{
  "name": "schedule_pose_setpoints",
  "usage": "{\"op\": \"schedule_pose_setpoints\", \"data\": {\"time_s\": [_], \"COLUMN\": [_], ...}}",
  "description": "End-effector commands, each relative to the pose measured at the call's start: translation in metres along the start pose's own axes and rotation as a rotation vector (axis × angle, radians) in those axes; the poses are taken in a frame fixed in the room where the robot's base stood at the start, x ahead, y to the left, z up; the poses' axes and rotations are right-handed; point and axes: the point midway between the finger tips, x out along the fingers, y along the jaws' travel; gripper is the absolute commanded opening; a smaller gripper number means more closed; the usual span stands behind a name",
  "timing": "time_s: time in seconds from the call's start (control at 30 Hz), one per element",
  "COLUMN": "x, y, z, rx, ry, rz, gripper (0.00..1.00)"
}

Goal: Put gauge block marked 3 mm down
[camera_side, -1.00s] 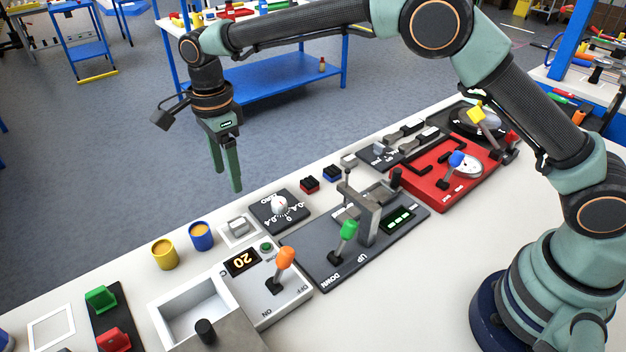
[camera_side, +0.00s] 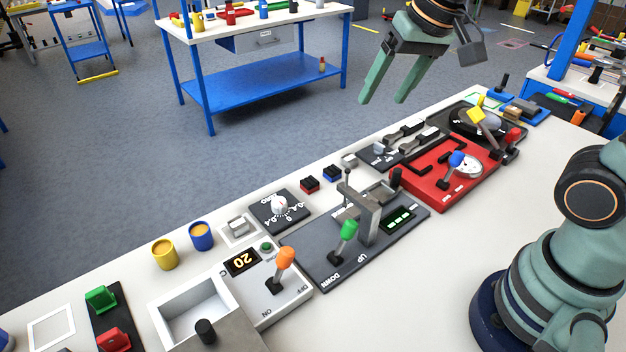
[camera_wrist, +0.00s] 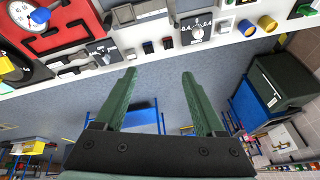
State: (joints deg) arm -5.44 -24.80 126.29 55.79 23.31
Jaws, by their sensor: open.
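My gripper (camera_side: 383,100) is open and empty, raised above and beyond the back edge of the bench in the side view. Its two green fingers also stand apart in the wrist view (camera_wrist: 159,73), with nothing between them. A small silver-grey block (camera_side: 238,225) sits on a white square pad behind the display box in the side view. Another small grey block (camera_side: 349,160) lies loose near the back edge, right of the blue and black block. No 3 mm marking is legible on either, so I cannot tell which is the gauge block so marked.
The dark jack panel (camera_side: 330,270) has a green lever (camera_side: 347,231) and an upright post. A dial panel (camera_side: 279,210), red panel (camera_side: 425,190), yellow cup (camera_side: 164,254), blue cup (camera_side: 201,236) and open white tray (camera_side: 190,308) crowd the bench. Air around my gripper is clear.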

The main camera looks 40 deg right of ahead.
Motion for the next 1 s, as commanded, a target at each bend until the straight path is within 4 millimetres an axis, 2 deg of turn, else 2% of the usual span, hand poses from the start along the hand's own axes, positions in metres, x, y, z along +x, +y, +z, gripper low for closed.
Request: {"op": "schedule_pose_setpoints", "data": {"time_s": [0.03,0.1,0.3,1.0], "x": [-0.003,-0.003,0.0,0.001], "y": [0.012,0.025,0.045,0.048], "z": [0.009,0.02,0.04,0.043], "rx": [-0.057,-0.139,-0.29,-0.321], "ry": [0.027,0.053,0.097,0.102], "rz": [0.0,0.003,0.017,0.021], "gripper": [0.72,0.72,0.72,0.72]}}
